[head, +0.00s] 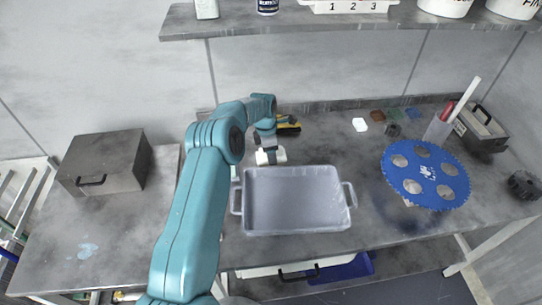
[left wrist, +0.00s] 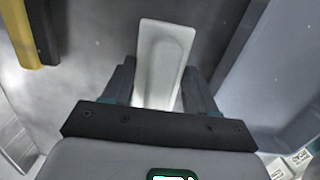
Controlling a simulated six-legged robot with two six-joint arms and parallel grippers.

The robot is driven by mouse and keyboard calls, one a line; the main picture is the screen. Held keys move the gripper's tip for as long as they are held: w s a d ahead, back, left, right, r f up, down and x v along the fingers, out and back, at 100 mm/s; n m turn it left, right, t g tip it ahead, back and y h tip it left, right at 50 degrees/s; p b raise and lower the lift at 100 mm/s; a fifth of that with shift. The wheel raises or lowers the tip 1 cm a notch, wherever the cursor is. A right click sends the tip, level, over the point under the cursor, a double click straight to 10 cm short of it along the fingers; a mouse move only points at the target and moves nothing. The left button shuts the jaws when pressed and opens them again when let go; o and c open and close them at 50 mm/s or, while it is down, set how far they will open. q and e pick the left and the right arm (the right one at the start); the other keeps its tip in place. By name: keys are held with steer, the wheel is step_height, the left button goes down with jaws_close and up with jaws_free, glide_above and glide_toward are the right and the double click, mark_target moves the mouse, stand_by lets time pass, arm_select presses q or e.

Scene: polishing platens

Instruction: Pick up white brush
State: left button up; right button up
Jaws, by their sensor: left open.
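The white brush (head: 279,156) lies on the grey bench, just behind the grey tray, partly hidden by my left gripper in the head view. In the left wrist view the white brush (left wrist: 163,58) is a long pale shape running between the two dark fingers. My left gripper (head: 270,152) points down over it. In the left wrist view the gripper (left wrist: 158,85) is open, with one finger on each side of the white brush. I cannot tell whether the fingers touch it. My right gripper is not in view.
The grey tray (head: 248,205) stands right in front of the brush. A yellow and black brush (head: 288,126) lies behind it. A blue toothed disc (head: 426,174) is at the right, a metal box (head: 105,162) at the left. A shelf (head: 300,24) hangs above.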

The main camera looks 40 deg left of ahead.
arm_select(q)
steer(key=shift+w+f, duration=0.1)
steer(key=shift+f, duration=0.1)
steer(key=shift+r, duration=0.1)
steer(key=c, duration=0.7)
steer(key=shift+c, duration=0.2)
